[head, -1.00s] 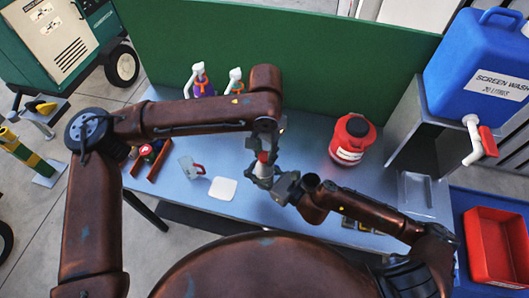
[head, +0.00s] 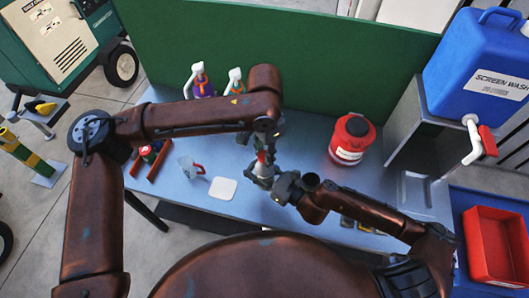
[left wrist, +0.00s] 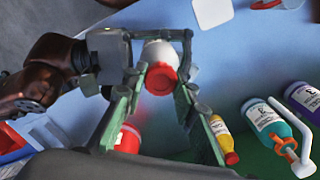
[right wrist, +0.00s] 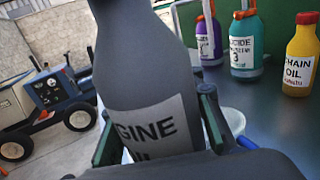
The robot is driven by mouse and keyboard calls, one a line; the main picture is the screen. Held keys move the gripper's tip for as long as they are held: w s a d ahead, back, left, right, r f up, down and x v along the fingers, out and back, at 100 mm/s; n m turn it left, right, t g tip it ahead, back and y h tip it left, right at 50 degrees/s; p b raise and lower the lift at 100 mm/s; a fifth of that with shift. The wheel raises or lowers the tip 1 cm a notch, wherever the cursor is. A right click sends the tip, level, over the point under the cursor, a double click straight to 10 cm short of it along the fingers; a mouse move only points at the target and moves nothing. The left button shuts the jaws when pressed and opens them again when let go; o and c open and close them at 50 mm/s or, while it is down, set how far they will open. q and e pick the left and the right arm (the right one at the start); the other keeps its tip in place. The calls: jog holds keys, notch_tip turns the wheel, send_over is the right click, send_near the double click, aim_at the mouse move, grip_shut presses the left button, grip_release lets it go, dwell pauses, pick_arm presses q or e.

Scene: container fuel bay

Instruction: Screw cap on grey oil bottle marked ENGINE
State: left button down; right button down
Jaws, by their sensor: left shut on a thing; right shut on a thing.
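The grey oil bottle (right wrist: 140,60) stands between the fingers of my right gripper (right wrist: 160,125), which is shut on it. Its label shows "GINE" and "OIL"; its top is out of the right wrist view. My left gripper (left wrist: 164,72) points down from above and is shut on the red cap (left wrist: 161,80). The cap sits at the bottle's top, in line with it; I cannot tell how far the threads engage. In the head view the cap (head: 262,157) shows small between my left gripper (head: 262,150) and right gripper (head: 272,182).
A red container with a black lid (head: 351,140) stands right of the grippers. A white square pad (head: 223,188) and a clear jug with a red handle (head: 188,166) lie left. Spray bottles (head: 200,82) stand behind. A yellow chain oil bottle (right wrist: 301,60) shows in the right wrist view.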

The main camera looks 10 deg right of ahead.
pick_arm(q)
jog(key=shift+w+a, duration=0.1)
jog(key=shift+a, duration=0.05)
jog(key=c, duration=1.6)
grip_release()
jog(key=shift+r, duration=0.1)
jog(key=shift+r, duration=2.2)
jog(key=shift+o, duration=0.4)
jog(key=o, duration=0.5)
jog(key=shift+r, duration=0.1)
